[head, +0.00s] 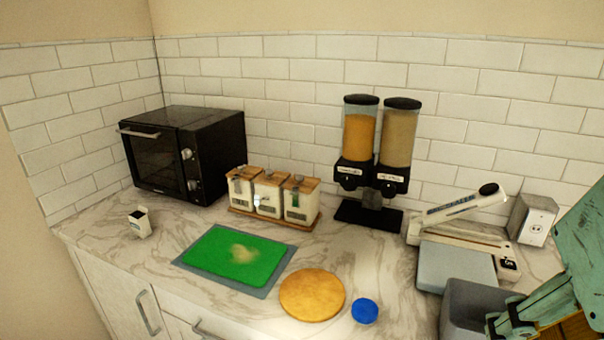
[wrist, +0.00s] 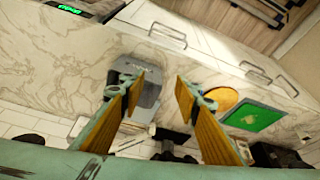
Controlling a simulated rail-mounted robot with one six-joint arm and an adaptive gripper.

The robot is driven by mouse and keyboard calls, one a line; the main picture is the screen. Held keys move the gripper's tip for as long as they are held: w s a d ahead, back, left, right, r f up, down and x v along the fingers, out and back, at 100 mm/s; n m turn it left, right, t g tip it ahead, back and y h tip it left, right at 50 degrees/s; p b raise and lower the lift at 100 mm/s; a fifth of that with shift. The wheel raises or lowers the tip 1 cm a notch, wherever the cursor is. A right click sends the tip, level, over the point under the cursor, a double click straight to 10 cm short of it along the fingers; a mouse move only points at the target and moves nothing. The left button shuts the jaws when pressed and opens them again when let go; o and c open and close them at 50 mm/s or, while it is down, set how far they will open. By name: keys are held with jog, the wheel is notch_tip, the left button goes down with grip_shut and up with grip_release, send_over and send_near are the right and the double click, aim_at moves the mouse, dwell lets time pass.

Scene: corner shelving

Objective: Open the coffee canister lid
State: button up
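Three cream canisters stand side by side on a wooden tray (head: 243,216) against the back wall. The left canister (head: 240,190), middle canister (head: 266,199) and right canister (head: 297,204) have wooden lids that look shut, with grey metal parts at the front. Their labels are too small to read, so I cannot tell which holds coffee. My gripper is at the lower right of the head view, far from the canisters. In the wrist view my gripper (wrist: 159,80) has its two orange-padded fingers spread apart with nothing between them.
A black oven (head: 185,152) stands left of the canisters, a twin dispenser (head: 378,150) right of them. A green board (head: 236,256), round wooden board (head: 312,295), blue lid (head: 365,311) and small white box (head: 140,222) lie in front. A grey bin (head: 470,310) and scale (head: 456,267) are right.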

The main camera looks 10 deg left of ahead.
jog(key=w+a+f+n+t+y, duration=0.15)
jog(key=w+a, duration=0.35)
jog(key=w, duration=0.7)
jog(key=w+a+n+t+p, duration=0.1)
jog(key=w+a+t, duration=0.3)
jog(key=w, duration=0.7)
jog(key=w+a+f+n+t+y, duration=0.1)
jog(key=w+a, duration=0.5)
jog(key=w, duration=0.6)
jog(key=n+t+y+p, duration=0.2)
jog(key=n+t+y, duration=0.15)
jog(key=y, duration=0.35)
send_near(270, 172)
jog(key=shift+m+t, duration=0.3)
jog(key=shift+f+v, duration=0.2)
jog(key=shift+v, duration=0.85)
jog(key=shift+f+v, duration=0.2)
jog(key=shift+v, duration=0.8)
jog(key=shift+a, duration=0.1)
jog(key=shift+b+x, duration=0.7)
jog(key=shift+x, duration=6.1)
jog(key=shift+r, duration=0.15)
jog(key=shift+c, duration=0.9)
